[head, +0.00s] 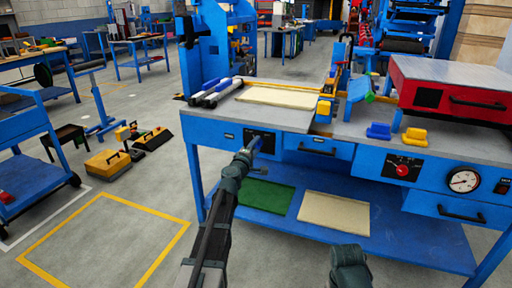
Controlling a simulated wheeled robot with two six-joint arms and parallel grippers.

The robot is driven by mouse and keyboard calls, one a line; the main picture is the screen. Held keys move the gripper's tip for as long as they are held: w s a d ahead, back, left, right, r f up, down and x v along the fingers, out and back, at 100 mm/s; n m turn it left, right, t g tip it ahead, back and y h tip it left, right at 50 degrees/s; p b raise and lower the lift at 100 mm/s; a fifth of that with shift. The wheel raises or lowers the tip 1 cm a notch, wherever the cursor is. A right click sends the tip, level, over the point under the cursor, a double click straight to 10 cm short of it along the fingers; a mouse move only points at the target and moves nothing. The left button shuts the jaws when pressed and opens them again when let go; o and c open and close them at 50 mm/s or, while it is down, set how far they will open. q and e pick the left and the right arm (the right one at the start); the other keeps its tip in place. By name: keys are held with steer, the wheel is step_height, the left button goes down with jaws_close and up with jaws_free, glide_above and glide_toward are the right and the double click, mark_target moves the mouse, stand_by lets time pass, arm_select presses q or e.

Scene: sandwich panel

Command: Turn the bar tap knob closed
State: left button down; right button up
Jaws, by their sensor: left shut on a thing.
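My left gripper (253,147) reaches up from the bottom to the small black panel (268,139) on the front of the blue workbench. It is shut on the tap knob there. The gripper covers the knob, so its turned position cannot be told. Only a forearm piece of my right arm shows at the bottom, and its gripper is out of view.
A red dial (402,170), a pressure gauge (463,181) and a red box (450,90) are on the right of the bench. A lower shelf holds a green sheet (265,195) and a cream panel (335,212).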

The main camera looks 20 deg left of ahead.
stand_by(0.4)
arm_select(q)
steer(key=shift+c, duration=1.8)
jaws_free()
steer(key=shift+s, duration=0.15)
steer(key=s, duration=1.3)
steer(key=shift+s, duration=0.3)
